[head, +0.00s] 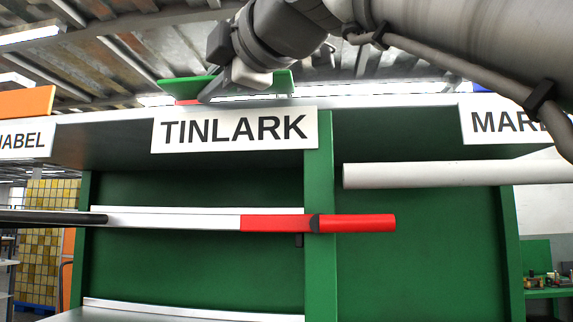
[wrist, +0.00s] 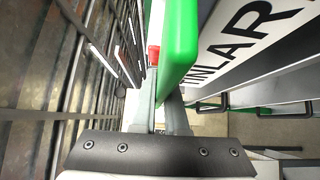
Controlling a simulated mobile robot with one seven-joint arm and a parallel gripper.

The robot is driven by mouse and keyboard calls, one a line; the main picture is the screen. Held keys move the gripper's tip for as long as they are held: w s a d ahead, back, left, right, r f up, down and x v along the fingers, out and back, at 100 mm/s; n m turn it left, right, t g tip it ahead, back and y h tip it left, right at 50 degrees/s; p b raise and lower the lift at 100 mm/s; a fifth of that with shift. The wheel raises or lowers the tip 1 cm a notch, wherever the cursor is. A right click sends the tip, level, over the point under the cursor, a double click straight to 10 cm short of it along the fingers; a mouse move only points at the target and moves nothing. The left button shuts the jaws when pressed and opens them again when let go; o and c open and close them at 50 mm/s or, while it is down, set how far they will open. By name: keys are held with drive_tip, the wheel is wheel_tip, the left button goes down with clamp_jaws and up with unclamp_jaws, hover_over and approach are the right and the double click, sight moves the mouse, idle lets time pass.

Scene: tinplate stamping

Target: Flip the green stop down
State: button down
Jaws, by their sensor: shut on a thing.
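The green stop (head: 278,84) is a flat green plate standing above the TINLARK sign (head: 234,130), at the top edge of the rack. In the wrist view the green stop (wrist: 182,40) runs away from my gripper, with its lower end between the fingers. My gripper (head: 212,91) reaches it from above and covers its middle part in the head view. In the wrist view my gripper (wrist: 160,108) is shut on the green stop. A small red piece (head: 187,102) shows under its left end. The stop's hinge is not visible.
Below the sign, a red-ended bar (head: 275,223) crosses the green rack post (head: 319,200). A pale roller (head: 430,175) sticks out to the right. The MAR sign (head: 515,121) is at right, an orange plate (head: 27,102) at left. Ceiling beams are overhead.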

drive_tip(key=c, duration=1)
unclamp_jaws()
drive_tip(key=shift+o, duration=0.2)
drive_tip(key=v, duration=1.7)
drive_tip(key=shift+s, duration=0.25)
drive_tip(key=shift+d, duration=0.1)
